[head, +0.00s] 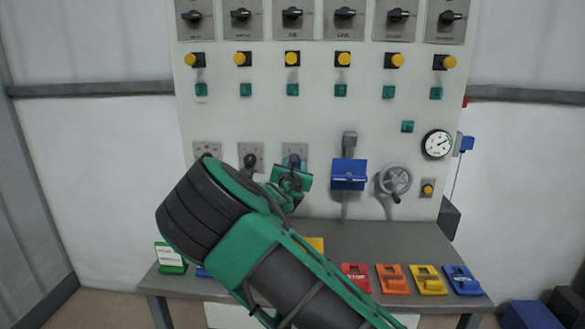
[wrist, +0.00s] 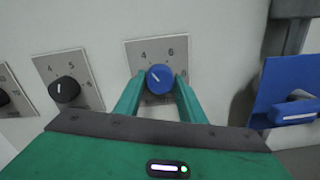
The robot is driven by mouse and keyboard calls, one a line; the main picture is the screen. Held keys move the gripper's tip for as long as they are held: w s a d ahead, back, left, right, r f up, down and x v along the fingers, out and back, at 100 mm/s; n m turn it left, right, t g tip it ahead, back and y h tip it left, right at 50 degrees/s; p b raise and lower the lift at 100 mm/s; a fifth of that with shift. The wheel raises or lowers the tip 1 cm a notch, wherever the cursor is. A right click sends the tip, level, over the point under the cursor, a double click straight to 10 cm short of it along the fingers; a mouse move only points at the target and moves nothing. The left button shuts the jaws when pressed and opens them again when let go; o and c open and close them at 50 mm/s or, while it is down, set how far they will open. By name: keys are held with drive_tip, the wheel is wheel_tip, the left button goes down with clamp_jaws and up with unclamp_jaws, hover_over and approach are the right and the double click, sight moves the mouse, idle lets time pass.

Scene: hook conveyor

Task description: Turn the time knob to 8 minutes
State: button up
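The blue time knob (wrist: 159,78) sits on a grey plate (wrist: 130,47) with the numbers 4 and 6 showing and an 8 partly hidden at the right. Its white mark points up and left, toward the 4 side. My gripper (wrist: 160,80) has its two green fingers on either side of the knob. They look apart, with a narrow gap at the right; contact on the left is unclear. In the head view my gripper (head: 291,180) is in front of the rightmost of three lower plates (head: 294,148), and mostly hides the knob.
Black knobs (wrist: 65,89) on similar plates are to the left. A grey bench (head: 370,237) with coloured holders (head: 393,279) stands below.

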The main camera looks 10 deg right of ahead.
drive_tip(key=c, duration=0.5)
drive_tip(key=shift+m, duration=0.4)
drive_tip(key=m, duration=2.3)
drive_tip(key=shift+s+d+f, duration=0.1)
drive_tip(key=shift+d+f, duration=0.05)
drive_tip(key=shift+f, duration=0.05)
